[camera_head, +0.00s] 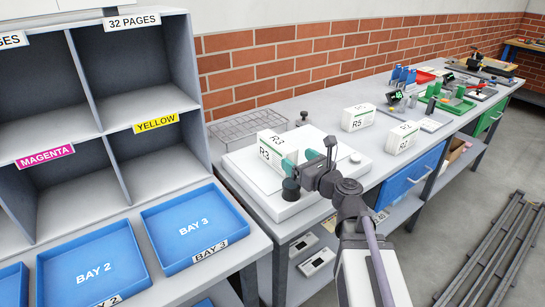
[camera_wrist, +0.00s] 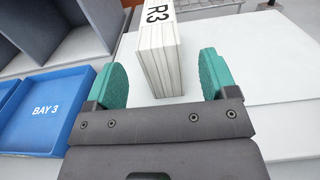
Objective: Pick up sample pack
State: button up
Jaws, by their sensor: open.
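A white sample pack marked R3 (camera_head: 270,148) stands on a flat white plate like a scale (camera_head: 246,168) on the bench. It also shows in the wrist view, where the R3 pack (camera_wrist: 160,52) looks like a thick stack of pale sheets. My gripper (camera_head: 300,162) is close by on its right in the head view. In the wrist view my gripper (camera_wrist: 161,78) is open, with a teal finger pad on each side of the pack's near end. Gaps show between the pads and the pack, and nothing is gripped.
Other white packs, R5 (camera_head: 357,118) and another (camera_head: 402,137), stand farther along the bench. A wire rack (camera_head: 247,124) lies behind the plate. Blue tray BAY 3 (camera_head: 195,228) and a grey shelf unit (camera_head: 160,160) are at left. Tools crowd the far bench.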

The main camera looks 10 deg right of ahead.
aim_at(284, 150)
jog(key=x, duration=0.7)
jog(key=shift+s, duration=0.1)
jog(key=c, duration=1.4)
notch_tip(284, 150, up, 10)
jog(key=p, duration=1)
jog(key=shift+r, duration=0.15)
